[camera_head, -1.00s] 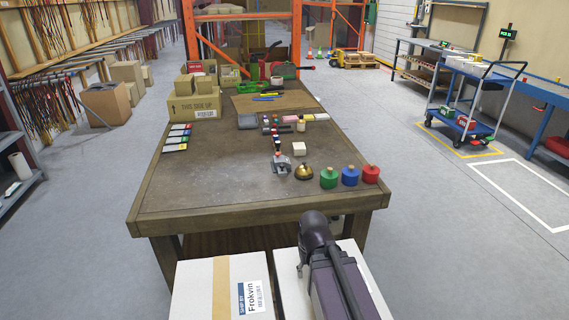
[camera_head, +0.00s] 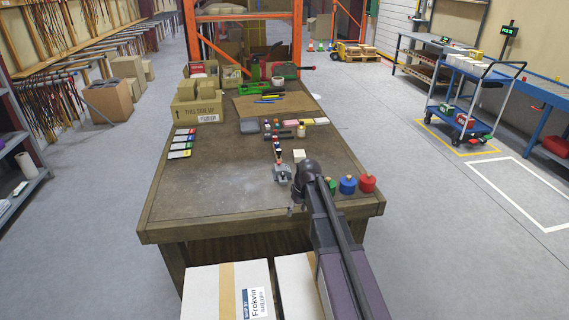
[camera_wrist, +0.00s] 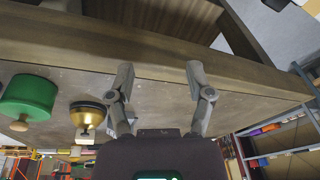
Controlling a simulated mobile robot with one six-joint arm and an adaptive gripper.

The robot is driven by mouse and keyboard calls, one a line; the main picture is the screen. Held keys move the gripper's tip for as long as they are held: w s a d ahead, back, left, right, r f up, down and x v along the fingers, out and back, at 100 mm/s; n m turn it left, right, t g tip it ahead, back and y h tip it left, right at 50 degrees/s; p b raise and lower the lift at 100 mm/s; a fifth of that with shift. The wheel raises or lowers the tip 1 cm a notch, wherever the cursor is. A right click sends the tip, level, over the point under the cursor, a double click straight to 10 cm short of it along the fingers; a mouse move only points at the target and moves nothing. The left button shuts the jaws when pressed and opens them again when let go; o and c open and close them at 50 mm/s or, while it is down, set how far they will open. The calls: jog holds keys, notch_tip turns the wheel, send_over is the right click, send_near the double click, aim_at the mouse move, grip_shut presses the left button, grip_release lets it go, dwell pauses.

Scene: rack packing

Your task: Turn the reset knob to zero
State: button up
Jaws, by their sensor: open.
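A small silver-grey device (camera_head: 281,173) stands near the front of the wooden workbench (camera_head: 205,205). It may carry the reset knob, but no knob or reading can be made out at this size. My gripper (camera_head: 296,207) is near the bench's front edge, on the near side of the device and apart from it. In the wrist view, my gripper (camera_wrist: 158,82) has its two fingers wide apart with nothing between them.
A brass bell (camera_wrist: 87,115) and a green wood-knobbed pot (camera_wrist: 28,97) are beside my fingers in the wrist view. Blue (camera_head: 348,185) and red (camera_head: 367,183) pots stand right of my arm. Dark items and a white block (camera_head: 299,155) lie behind the device. The bench's left front is clear.

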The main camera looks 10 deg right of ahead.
aim_at(283, 174)
jog(key=w+d+r+n+t+p, duration=0.1)
jog(key=w+r+p, duration=0.3)
jog(key=w, duration=0.6)
jog(key=w+d+r+n+y+p, duration=0.1)
jog(key=w+d+r+n+p, duration=0.1)
jog(key=w+r, duration=0.5)
jog(key=w+n+p, duration=0.1)
jog(key=w+p, duration=0.1)
jog(key=w, duration=0.1)
jog(key=shift+w+d+t+y+p, duration=0.2)
jog(key=shift+w+t+y+p, duration=0.1)
jog(key=shift+w+t, duration=0.1)
jog(key=b+x, duration=1.2)
jog(key=x, duration=0.1)
jog(key=shift+w+a+f+b, duration=0.15)
jog(key=shift+f+b, duration=0.15)
jog(key=shift+b, duration=0.05)
grip_shut()
